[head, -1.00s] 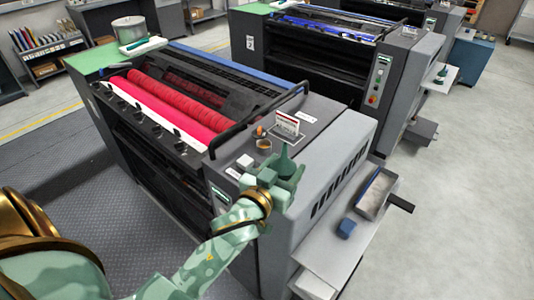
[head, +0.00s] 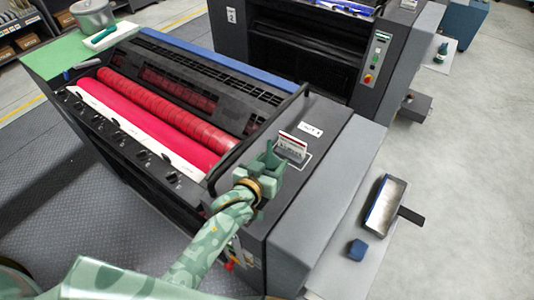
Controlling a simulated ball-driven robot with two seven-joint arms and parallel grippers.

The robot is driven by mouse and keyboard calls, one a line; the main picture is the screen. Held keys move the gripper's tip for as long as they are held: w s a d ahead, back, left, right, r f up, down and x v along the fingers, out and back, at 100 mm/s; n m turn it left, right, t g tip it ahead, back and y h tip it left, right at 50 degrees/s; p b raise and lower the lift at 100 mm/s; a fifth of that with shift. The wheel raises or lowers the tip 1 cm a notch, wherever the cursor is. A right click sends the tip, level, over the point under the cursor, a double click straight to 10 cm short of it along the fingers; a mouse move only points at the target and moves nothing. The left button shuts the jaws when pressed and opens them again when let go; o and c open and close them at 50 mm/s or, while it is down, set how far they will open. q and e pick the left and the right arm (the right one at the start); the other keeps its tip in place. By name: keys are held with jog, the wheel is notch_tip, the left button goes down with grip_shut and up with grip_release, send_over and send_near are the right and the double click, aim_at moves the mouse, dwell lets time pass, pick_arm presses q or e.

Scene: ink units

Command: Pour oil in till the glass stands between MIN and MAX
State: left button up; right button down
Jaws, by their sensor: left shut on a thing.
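My left gripper (head: 264,170) is over the top of the near ink unit (head: 325,170), close to its front corner. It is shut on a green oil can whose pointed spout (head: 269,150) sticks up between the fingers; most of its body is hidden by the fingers. I cannot tell whether the can is tilted or whether oil flows. The filler opening and the oil glass with its MIN and MAX marks cannot be made out. My right gripper is not in view.
Red rollers (head: 165,125) lie open left of the gripper, with a black rail (head: 262,125) between. A side shelf holds a tray (head: 385,203) and a blue block (head: 357,250). A second unit (head: 290,55) stands behind.

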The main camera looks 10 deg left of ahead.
pick_arm(q)
jog(key=shift+s+d+f+n+g+p, duration=0.1)
jog(key=shift+s+f+n+g+p, duration=0.3)
jog(key=shift+g+p, duration=0.95)
jog(key=shift+s+d+f+n+g+p, duration=0.15)
jog(key=shift+s+f+g+p, duration=0.35)
jog(key=shift+p, duration=1.6)
jog(key=shift+s+f+n+g+p, duration=0.45)
jog(key=shift+g+p, duration=0.6)
jog(key=shift+p, duration=0.7)
jog(key=shift+s+f+g+p, duration=0.15)
jog(key=shift+s+g+p, duration=0.15)
jog(key=shift+p, duration=0.15)
jog(key=shift+f, duration=0.1)
jog(key=shift+s+d+f+g, duration=0.1)
jog(key=shift+s+f+g, duration=0.15)
jog(key=shift+g, duration=0.55)
jog(key=shift+s+d+f+n+g+h, duration=0.1)
jog(key=shift+s+f+n+g+h, duration=0.1)
jog(key=shift+g, duration=0.35)
jog(key=shift+s+f+n+g+h, duration=0.1)
jog(key=shift+f+n+g, duration=0.1)
jog(key=shift+g, duration=0.35)
